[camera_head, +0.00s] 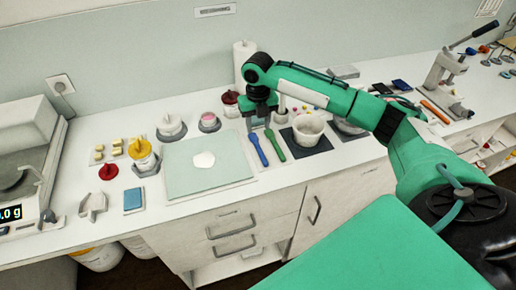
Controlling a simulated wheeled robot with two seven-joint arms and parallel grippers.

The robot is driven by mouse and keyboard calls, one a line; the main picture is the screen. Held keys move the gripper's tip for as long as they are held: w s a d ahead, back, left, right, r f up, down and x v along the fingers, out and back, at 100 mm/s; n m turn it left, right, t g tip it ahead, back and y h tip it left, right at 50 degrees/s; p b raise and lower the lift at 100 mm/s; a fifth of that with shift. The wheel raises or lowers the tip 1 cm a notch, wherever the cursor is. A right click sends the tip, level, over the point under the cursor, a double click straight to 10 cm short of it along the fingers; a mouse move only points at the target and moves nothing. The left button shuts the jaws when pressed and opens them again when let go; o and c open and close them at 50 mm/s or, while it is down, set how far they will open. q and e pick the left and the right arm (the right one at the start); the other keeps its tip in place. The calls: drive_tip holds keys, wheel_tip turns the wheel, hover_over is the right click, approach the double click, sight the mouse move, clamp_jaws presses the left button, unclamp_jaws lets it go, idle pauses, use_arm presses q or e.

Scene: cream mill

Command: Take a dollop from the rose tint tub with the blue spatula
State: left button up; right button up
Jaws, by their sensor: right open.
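The blue spatula (259,150) lies on the white counter just right of the pale green board. The rose tint tub (209,122), a small grey-based tub with pink contents, stands behind the board's right part. My right gripper (258,122) points down at the far end of the blue spatula and the green spatula (275,149). It is open, but its fingertips are small and dark, and I cannot tell whether they touch a spatula. The gripper hides what lies directly behind it. My left gripper is out of view.
A white bowl (307,131) on a dark mat stands right of the spatulas, under my arm. A dark red tub (231,103) stands behind. A scale (25,185) is at left. The board's front is clear.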

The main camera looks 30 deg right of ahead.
drive_tip(key=p, duration=0.1)
hover_over(261, 152)
drive_tip(key=f, duration=0.6)
drive_tip(key=shift+w+a+f, duration=0.15)
drive_tip(key=shift+w+a, duration=0.2)
drive_tip(key=shift+s+f+p, duration=0.1)
drive_tip(key=shift+f+p, duration=0.1)
drive_tip(key=shift+p, duration=0.15)
drive_tip(key=f, duration=0.1)
drive_tip(key=f+p, duration=0.2)
drive_tip(key=f, duration=0.1)
drive_tip(key=shift+s+d+f, duration=0.1)
drive_tip(key=shift+s+d, duration=0.2)
drive_tip(key=shift+s, duration=0.05)
drive_tip(key=shift+f, duration=0.35)
clamp_jaws()
